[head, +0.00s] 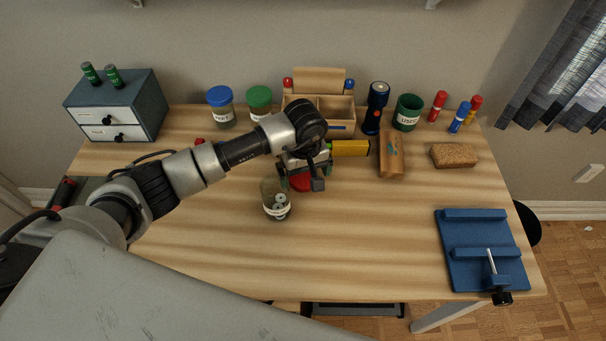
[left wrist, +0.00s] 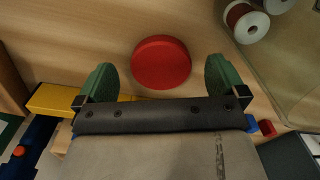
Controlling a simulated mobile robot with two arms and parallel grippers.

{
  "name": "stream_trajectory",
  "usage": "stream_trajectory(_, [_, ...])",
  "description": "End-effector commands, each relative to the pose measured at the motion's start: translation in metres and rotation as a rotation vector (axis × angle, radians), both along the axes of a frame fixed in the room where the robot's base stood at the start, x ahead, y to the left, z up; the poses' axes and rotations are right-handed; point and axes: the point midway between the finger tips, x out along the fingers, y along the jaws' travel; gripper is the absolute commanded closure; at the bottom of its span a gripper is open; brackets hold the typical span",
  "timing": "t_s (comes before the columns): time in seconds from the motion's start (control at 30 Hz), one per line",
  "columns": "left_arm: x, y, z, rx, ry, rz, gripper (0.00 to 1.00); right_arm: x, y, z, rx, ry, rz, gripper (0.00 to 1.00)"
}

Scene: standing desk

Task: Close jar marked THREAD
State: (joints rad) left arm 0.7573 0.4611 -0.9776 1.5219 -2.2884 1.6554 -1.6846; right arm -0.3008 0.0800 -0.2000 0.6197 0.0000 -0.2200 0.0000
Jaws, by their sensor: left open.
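An open clear jar (head: 276,212) with a white label and spools inside stands upright on the desk, in front and to the left of my left gripper. I cannot read its label. The jar's glass and its spools (left wrist: 243,21) show at the upper right of the left wrist view. A round red lid (head: 300,184) lies flat on the desk; the left wrist view shows it whole (left wrist: 161,62). My left gripper (head: 301,178) is open over the lid, its green fingers on either side of it and apart from it. My right gripper is not in view.
A blue-lidded jar (head: 221,108), a green-lidded jar (head: 259,103), a wooden organizer (head: 342,108), a flashlight (head: 376,107) and a green cup (head: 407,112) stand along the back. A yellow object (head: 350,148) lies beside my gripper. A blue board (head: 482,240) sits front right; the front middle is clear.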

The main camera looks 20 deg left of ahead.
Motion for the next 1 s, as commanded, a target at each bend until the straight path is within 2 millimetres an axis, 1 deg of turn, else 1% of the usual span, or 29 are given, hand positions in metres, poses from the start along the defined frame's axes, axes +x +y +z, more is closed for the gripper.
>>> stream_trajectory(0.03, [-0.001, -0.001, -0.007, -0.001, 0.003, 0.001, 0.00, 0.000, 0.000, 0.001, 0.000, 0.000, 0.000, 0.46])
stream_trajectory(0.17, [0.000, 0.000, -0.017, 0.000, 0.000, 0.000, 0.00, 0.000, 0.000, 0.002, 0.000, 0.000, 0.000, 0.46])
stream_trajectory(0.5, [0.000, 0.000, -0.018, 0.000, -0.001, -0.001, 0.00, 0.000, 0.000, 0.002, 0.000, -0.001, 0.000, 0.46])
stream_trajectory(0.57, [0.000, 0.000, -0.018, 0.001, -0.001, -0.001, 0.08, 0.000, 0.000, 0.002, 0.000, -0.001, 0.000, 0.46])
stream_trajectory(0.83, [0.000, 0.000, -0.017, 0.000, -0.001, -0.001, 0.49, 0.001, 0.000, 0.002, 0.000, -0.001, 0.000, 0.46])
stream_trajectory(1.0, [0.000, 0.000, -0.017, 0.000, -0.001, -0.001, 0.50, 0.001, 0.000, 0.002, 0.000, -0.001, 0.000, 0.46])
